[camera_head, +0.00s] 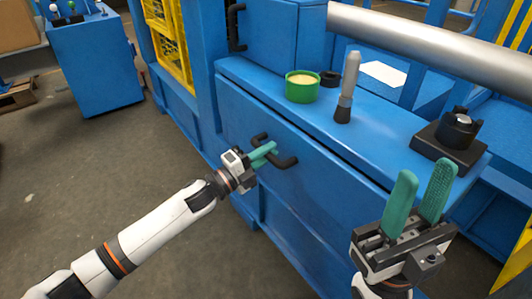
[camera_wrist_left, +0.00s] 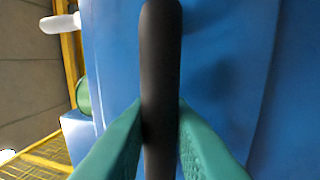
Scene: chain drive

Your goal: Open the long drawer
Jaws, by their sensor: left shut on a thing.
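The long drawer (camera_head: 315,205) is the wide blue front below the bench top. A dark gap shows along its upper edge, but I cannot tell how far out it stands. Its black bar handle (camera_head: 284,162) is on the left part of the front. My left gripper (camera_head: 270,150) is at this handle, with its green fingers around the bar. In the left wrist view the handle (camera_wrist_left: 161,60) runs between the two green fingers (camera_wrist_left: 160,140), which are shut on it. My right gripper (camera_head: 421,192) is open and empty, fingers up, in front of the bench's right end.
On the bench top stand a green tin (camera_head: 302,88), a grey-handled tool (camera_head: 347,85) and a black block with a round part (camera_head: 450,140). A thick metal pipe (camera_head: 430,38) runs above. Open floor (camera_head: 90,175) lies at the left.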

